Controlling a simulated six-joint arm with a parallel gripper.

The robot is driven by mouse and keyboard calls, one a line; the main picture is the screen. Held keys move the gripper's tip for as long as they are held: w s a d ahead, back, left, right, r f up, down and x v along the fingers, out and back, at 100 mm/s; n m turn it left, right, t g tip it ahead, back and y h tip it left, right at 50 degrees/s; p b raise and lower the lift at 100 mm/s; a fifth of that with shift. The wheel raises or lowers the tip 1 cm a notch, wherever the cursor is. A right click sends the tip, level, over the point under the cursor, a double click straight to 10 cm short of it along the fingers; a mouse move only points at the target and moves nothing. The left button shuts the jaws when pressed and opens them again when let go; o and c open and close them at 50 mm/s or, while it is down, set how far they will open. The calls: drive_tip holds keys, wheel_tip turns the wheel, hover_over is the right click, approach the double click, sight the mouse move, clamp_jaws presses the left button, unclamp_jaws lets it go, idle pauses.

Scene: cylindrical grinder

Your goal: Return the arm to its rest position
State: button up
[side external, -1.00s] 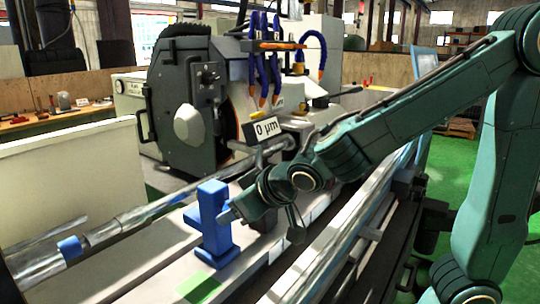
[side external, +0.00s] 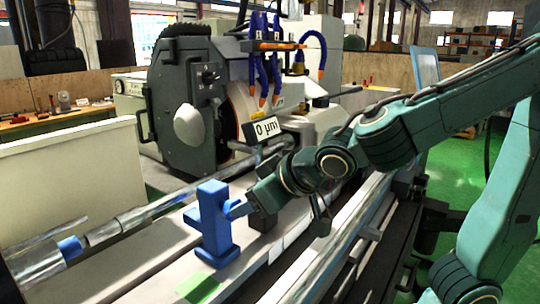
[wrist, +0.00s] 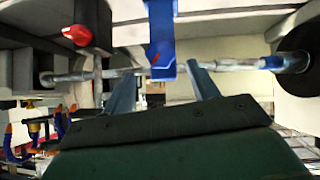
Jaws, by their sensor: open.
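My gripper (side external: 236,210) is at the end of my green arm, low over the grinder bed in the side view. It is just right of an upright blue block-like fixture (side external: 211,225). In the wrist view the two fingers of my gripper (wrist: 162,82) stand apart. The blue fixture (wrist: 160,35) shows beyond the fingertips, with nothing seen held. Whether a fingertip touches the fixture is not clear.
The grinding wheel housing (side external: 185,105) stands behind the bed. A metal shaft (side external: 140,215) runs along the bed behind the fixture. A green patch (side external: 199,288) lies in front of the fixture. A "0 µm" display (side external: 267,127) is above the shaft.

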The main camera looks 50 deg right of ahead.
drive_tip(key=shift+d, duration=0.1)
drive_tip(key=s+d+g, duration=0.2)
drive_tip(key=s+d, duration=0.2)
drive_tip(key=s, duration=0.4)
drive_tip(key=s+d+g+y, duration=0.1)
drive_tip(key=s+d+g, duration=0.1)
drive_tip(key=s+d, duration=0.3)
drive_tip(key=s, duration=0.4)
drive_tip(key=shift+f+m+g, duration=0.3)
drive_tip(key=shift+f, duration=0.1)
idle(1.6)
